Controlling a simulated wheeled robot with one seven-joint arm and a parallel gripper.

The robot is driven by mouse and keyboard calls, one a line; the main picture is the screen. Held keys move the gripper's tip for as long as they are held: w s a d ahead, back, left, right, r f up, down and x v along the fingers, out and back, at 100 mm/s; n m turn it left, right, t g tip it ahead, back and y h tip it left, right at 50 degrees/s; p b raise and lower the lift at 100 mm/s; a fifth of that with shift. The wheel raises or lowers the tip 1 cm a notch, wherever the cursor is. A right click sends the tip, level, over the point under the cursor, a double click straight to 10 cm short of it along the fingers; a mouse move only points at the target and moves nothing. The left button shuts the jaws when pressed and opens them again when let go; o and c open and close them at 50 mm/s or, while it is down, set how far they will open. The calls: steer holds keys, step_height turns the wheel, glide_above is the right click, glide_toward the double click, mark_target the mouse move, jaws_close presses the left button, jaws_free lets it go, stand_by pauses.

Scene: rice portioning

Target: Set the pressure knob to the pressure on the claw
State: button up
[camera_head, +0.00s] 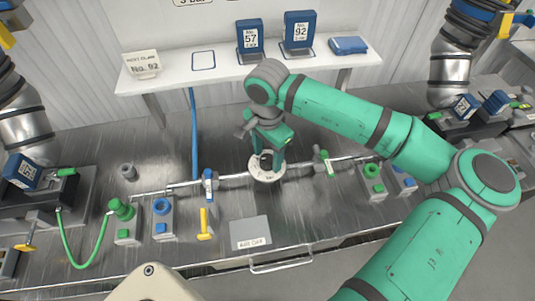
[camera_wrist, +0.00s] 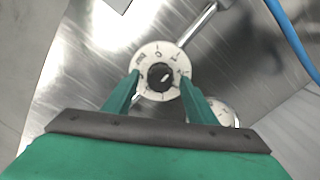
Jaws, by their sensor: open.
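The pressure knob shows as a black centre with a light mark in the wrist view (camera_wrist: 160,78), on a round white dial with marks (camera_wrist: 145,61). In the head view the dial (camera_head: 257,173) sits on the pipe in mid-bench, partly hidden by my gripper (camera_head: 267,158). My gripper is open, pointing down, its green fingers on either side of the knob; I cannot tell whether they touch it. A blue claw labelled 92 (camera_head: 299,31) and one labelled 57 (camera_head: 250,38) stand on the shelf. Their small pressure print is too blurred to read surely.
A card reading No. 92 (camera_head: 142,63) stands on the white shelf (camera_head: 180,82). A second round white gauge (camera_wrist: 222,112) lies near my right finger in the wrist view. Blue and yellow valve handles, green and blue fittings and a blue hose (camera_head: 194,130) surround the pipe.

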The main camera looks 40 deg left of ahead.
steer(key=c, duration=1.1)
steer(key=shift+o, duration=0.2)
steer(key=shift+m, duration=0.5)
steer(key=m, duration=0.7)
steer(key=shift+d, duration=0.1)
steer(key=m, duration=0.9)
steer(key=shift+m, duration=0.3)
